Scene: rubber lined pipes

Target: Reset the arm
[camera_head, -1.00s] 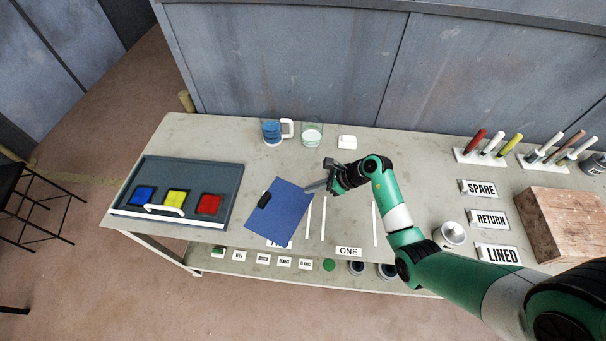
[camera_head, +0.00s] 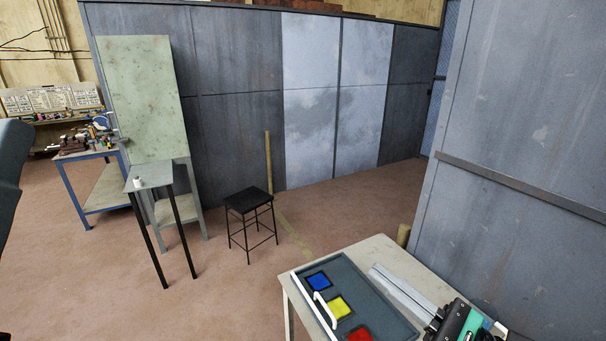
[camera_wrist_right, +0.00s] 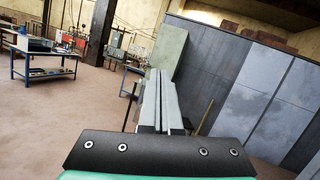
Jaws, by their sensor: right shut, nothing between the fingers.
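In the right wrist view the fingers (camera_wrist_right: 160,73) are also shut and empty, pointing out into the room. Much of my right arm is out of frame in the head view. My left gripper is not in view.
The grey tray (camera_head: 372,303) with blue, yellow and red squares and a white handle (camera_head: 325,310) lies on the table (camera_head: 384,247). A black stool (camera_head: 249,201) stands on open floor. A grey wall panel (camera_head: 530,120) rises behind the table.

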